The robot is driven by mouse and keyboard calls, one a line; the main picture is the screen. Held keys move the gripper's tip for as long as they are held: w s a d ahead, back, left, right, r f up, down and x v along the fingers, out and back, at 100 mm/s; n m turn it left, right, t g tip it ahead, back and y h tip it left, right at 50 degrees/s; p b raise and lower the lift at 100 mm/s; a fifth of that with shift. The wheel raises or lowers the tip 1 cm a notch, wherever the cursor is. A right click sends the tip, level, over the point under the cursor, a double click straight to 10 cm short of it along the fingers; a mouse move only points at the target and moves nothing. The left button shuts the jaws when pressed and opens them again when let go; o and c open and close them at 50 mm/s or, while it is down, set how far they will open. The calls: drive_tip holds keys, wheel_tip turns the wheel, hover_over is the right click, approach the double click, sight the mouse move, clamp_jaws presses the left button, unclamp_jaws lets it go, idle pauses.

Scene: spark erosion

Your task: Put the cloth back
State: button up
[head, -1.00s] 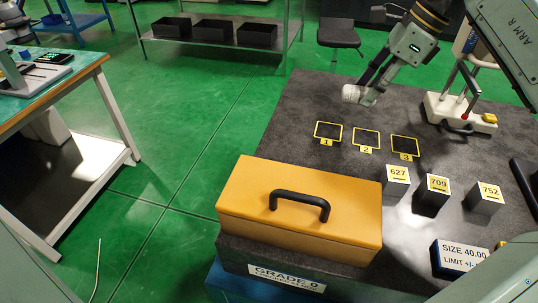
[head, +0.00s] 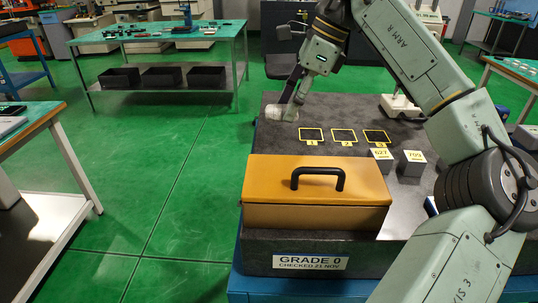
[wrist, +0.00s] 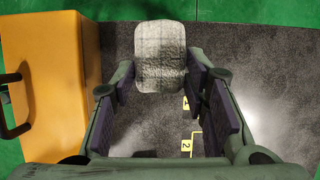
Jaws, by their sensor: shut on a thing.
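The cloth (head: 281,113) is a pale grey-white folded pad. My gripper (head: 292,98) is shut on it and holds it over the far left part of the dark granite plate (head: 262,135), behind and left of the yellow square marked 1 (head: 311,136). In the wrist view the cloth (wrist: 160,50) lies between the tips of my gripper (wrist: 160,78). I cannot tell for sure how high above the plate it is.
An orange box (head: 317,210) with a black handle stands at the plate's front left. Squares 2 (head: 344,136) and 3 (head: 376,137) are empty. Blocks marked 627 (head: 382,160) and 709 (head: 411,163) stand at right. My arm hides the right side.

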sight(293, 123)
wheel_tip(293, 123, down, 5)
drive_tip(key=shift+w+d+r+p, duration=0.1)
drive_tip(key=shift+r+p, duration=0.05)
drive_tip(key=shift+p, duration=0.15)
drive_tip(key=shift+f+p, duration=0.35)
drive_tip(key=shift+f, duration=1.8)
drive_tip(key=shift+f, duration=0.2)
drive_tip(key=o, duration=1)
drive_tip(key=shift+r, duration=0.15)
drive_tip(key=b+v, duration=0.1)
drive_tip(key=v, duration=1.1)
